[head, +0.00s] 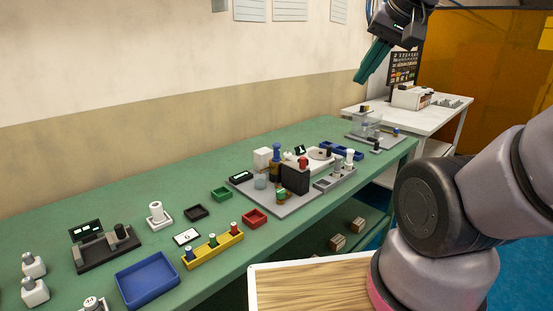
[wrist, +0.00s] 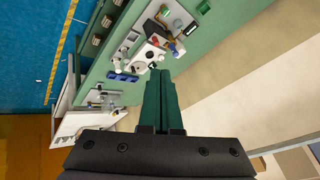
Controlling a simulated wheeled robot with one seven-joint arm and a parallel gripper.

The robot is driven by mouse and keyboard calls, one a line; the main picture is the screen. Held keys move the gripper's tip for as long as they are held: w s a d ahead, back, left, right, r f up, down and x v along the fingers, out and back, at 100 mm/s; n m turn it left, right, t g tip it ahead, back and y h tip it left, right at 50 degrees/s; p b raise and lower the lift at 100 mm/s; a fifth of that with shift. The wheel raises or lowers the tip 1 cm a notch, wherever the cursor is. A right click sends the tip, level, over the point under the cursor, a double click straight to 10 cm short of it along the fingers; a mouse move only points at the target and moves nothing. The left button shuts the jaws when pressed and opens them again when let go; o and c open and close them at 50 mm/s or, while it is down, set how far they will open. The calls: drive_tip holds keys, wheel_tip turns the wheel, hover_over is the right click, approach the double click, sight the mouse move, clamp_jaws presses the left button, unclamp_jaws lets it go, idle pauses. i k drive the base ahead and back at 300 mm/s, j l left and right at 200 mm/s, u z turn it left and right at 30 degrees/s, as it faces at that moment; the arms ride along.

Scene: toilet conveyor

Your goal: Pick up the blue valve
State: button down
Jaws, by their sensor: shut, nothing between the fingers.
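My gripper (head: 364,76) is high above the far end of the green bench, its green fingers pointing down and left. It is shut and empty, and its fingers show together in the wrist view (wrist: 160,76). It touches nothing on the bench. A small blue piece (head: 396,131) also stands on the far grey tray. I cannot tell which of these is the blue valve.
The green bench (head: 165,175) runs along the wall. A blue tray (head: 148,281), a red tray (head: 255,218) and a green tray (head: 221,194) lie near the rack. A grey board (head: 288,208) with bottles stands mid-bench. A white table (head: 432,124) is beyond.

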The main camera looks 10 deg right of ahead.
sight(276, 158)
drive_tip(key=i+l, duration=0.85)
drive_tip(key=l, duration=0.3)
